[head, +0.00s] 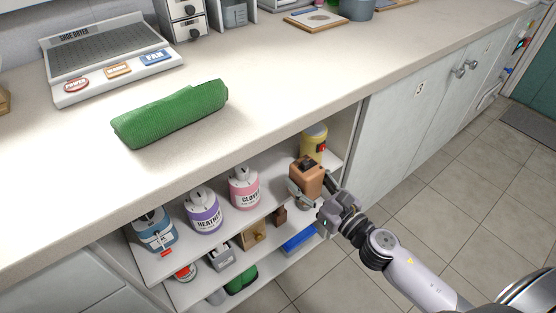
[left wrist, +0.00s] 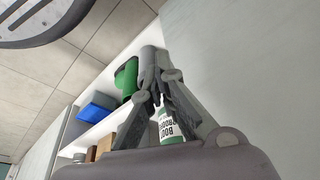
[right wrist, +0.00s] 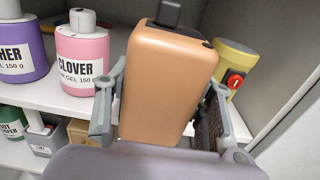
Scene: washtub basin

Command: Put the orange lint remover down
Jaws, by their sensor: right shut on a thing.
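The orange lint remover (head: 307,178) is a boxy, tan-orange body with a dark top piece. My right gripper (head: 312,192) is shut on it at the right end of the upper shelf in the open cabinet. In the right wrist view the lint remover (right wrist: 168,80) stands roughly upright between the two fingers. Its underside is hidden, so I cannot tell whether it touches the shelf (head: 268,205). My left gripper (left wrist: 160,78) shows in the left wrist view with its fingertips close together and nothing clearly held; it is outside the head view.
A yellow container with a red button (right wrist: 235,68) stands right behind the lint remover, near the side wall. A pink bottle (head: 244,187), a purple bottle (head: 204,212) and a blue one (head: 155,230) stand left on the shelf. A green towel (head: 172,113) lies on the counter above.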

